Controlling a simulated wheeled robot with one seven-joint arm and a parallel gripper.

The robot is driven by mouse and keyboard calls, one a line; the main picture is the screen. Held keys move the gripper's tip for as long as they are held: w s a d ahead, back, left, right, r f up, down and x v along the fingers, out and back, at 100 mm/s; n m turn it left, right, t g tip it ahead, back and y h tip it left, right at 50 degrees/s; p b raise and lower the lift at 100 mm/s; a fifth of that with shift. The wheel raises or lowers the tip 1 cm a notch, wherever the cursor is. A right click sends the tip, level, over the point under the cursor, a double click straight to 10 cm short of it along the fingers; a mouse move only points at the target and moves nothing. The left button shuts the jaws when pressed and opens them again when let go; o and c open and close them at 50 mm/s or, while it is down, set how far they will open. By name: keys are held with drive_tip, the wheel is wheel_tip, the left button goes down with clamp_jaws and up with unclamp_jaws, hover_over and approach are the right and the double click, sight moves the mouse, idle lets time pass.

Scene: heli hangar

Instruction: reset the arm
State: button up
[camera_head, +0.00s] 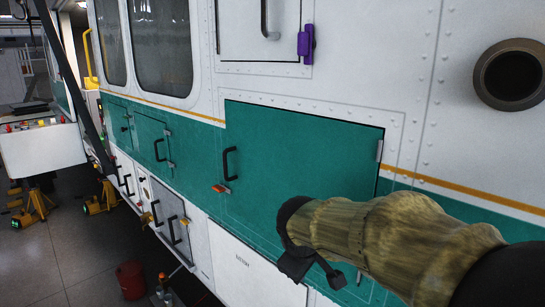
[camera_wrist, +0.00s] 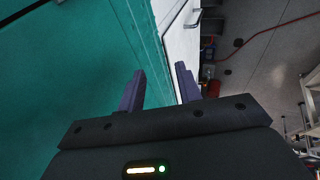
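My gripper (camera_head: 318,277) is at the end of my sleeved arm, low in front of a large green hatch (camera_head: 290,150) in the helicopter's side. In the wrist view my gripper (camera_wrist: 160,88) shows two dark purple fingers set apart, with nothing between them. Behind the fingers are the green panel (camera_wrist: 60,60) and the edge of a white panel (camera_wrist: 178,40). The green hatch looks closed and has a black handle (camera_head: 228,163) with a red latch (camera_head: 220,188) below it. My arm hides the hatch's lower right part.
The helicopter wall fills the middle and right, with a round dark pipe (camera_head: 510,75) at upper right. A red bucket (camera_head: 132,280) and yellow jacks (camera_head: 35,208) stand on the floor. A white cart (camera_head: 42,148) is at far left. Grey floor (camera_head: 75,250) is open at lower left.

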drive_tip(key=s+d+f+m+g+b, duration=0.1)
drive_tip(key=s+d+f+m, duration=0.3)
drive_tip(key=f, duration=0.5)
drive_tip(key=s+d+f+m+g+y+b, duration=0.1)
drive_tip(key=s+d+f+m, duration=0.3)
drive_tip(key=s+f, duration=0.5)
drive_tip(key=shift+m+g+y, duration=0.3)
drive_tip(key=shift+m+g, duration=0.3)
drive_tip(key=shift+m, duration=0.2)
drive_tip(key=shift+s, duration=0.15)
